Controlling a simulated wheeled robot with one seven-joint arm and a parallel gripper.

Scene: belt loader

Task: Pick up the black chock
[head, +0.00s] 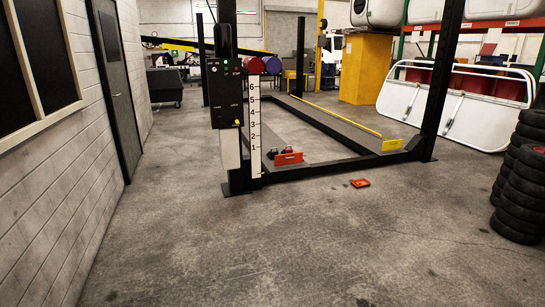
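A small dark object (272,154), possibly the black chock, sits on the near end of the left runway of the vehicle lift, just behind an orange-red plate (289,159). It is too small to make out its shape. A small reddish item touches or stands close beside it. My gripper is not in view, so its state does not show.
The lift's near post (228,110) carries a control box and a numbered white scale. An orange-red object (360,183) lies on the floor before the lift. Stacked tyres (520,190) stand at right, a block wall (60,190) at left. The foreground floor is clear.

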